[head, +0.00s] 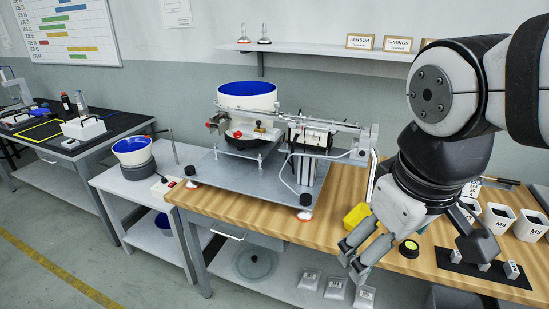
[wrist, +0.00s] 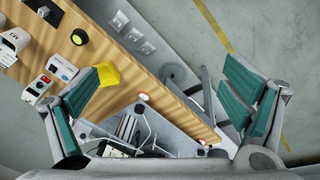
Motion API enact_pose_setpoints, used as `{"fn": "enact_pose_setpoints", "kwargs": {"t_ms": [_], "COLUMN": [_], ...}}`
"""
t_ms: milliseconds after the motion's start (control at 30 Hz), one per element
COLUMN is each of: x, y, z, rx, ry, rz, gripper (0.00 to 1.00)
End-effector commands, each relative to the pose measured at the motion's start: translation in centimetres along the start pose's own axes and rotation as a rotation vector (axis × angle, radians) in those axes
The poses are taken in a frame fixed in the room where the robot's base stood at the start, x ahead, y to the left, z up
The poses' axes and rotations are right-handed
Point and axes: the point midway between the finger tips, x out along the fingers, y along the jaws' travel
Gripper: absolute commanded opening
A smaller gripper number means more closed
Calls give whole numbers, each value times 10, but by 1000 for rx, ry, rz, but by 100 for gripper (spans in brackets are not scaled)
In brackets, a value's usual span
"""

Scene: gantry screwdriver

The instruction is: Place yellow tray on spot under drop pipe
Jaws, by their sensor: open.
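The small yellow tray (head: 356,216) sits on the wooden bench top beside the feeder machine, partly hidden behind my gripper. The yellow tray also shows in the wrist view (wrist: 107,74), close to the left finger. My gripper (head: 354,262) is open and empty, in front of and above the bench edge. In the wrist view the fingers of my gripper (wrist: 163,80) are wide apart with nothing between them. A thin pale pipe (head: 373,176) comes down at the machine's right end, just behind the tray. The spot under it cannot be made out.
The feeder machine (head: 222,181) stands on a metal plate left of the tray. A round black piece with a yellow-green top (head: 409,248) lies to the right. White bins (head: 498,217) and a black mat (head: 455,266) are further right. Bags (head: 336,288) lie on the lower shelf.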

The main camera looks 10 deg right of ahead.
Motion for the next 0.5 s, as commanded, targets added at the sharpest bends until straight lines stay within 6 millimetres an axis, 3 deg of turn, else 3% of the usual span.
{"fn": "enact_pose_setpoints", "kwargs": {"t_ms": [200, 500], "x": [-7, -7], "y": [-33, -38], "z": [34, 40], "rx": [211, 251], "ry": [28, 27], "rz": [-98, -116], "gripper": [93, 93]}}
